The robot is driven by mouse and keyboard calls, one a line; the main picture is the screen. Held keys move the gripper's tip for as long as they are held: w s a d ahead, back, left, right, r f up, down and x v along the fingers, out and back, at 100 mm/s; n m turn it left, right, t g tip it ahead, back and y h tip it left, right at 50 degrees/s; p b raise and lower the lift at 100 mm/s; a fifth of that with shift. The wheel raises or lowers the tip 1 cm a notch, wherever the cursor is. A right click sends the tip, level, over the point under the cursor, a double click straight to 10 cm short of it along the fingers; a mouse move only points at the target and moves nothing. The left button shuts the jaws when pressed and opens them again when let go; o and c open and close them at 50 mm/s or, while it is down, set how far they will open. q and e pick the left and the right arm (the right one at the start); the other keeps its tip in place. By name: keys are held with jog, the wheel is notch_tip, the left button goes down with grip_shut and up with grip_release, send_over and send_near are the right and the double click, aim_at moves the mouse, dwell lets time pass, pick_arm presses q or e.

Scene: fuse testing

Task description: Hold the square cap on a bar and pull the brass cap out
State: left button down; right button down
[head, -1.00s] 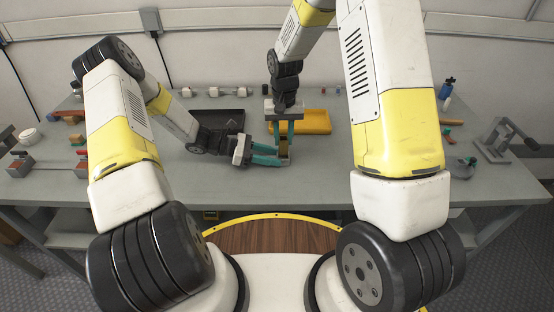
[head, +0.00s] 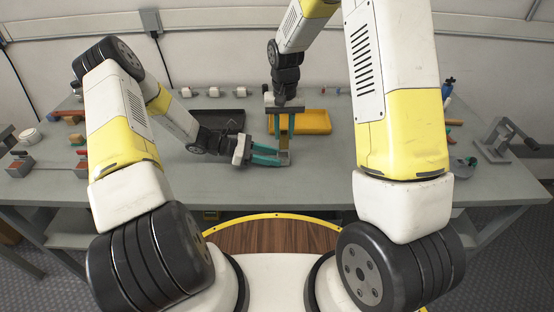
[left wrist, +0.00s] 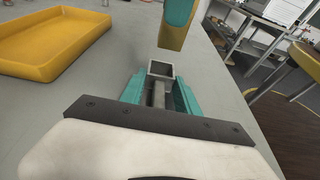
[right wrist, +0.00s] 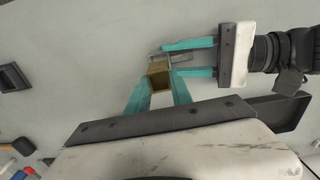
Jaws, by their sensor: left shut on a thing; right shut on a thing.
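My left gripper (head: 281,158) is shut on a grey square cap on a bar, low over the middle of the table. In the left wrist view the bar lies between the teal fingers (left wrist: 160,98), and the square cap (left wrist: 160,69) shows a hollow open end. My right gripper (right wrist: 158,82) points down from above, shut on the brass cap (right wrist: 160,74). In the left wrist view the brass cap (left wrist: 172,38) appears above the square cap, apart from it. How deep the fingers grip the brass cap is partly hidden.
A yellow tray (head: 316,130) lies just behind my grippers, with a dark tray (head: 200,128) to its left. Small parts line the back and left of the table. A lever press (head: 497,148) stands at the right. The table front is clear.

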pick_arm(q)
jog(key=shift+a+f, duration=0.1)
jog(key=shift+f, duration=0.05)
pick_arm(e)
jog(key=d+r, duration=0.4)
jog(key=d, duration=0.3)
jog(key=shift+w, duration=0.4)
dwell(0.3)
pick_arm(q)
jog(key=c, duration=0.8)
grip_release()
jog(key=shift+v, duration=4.45)
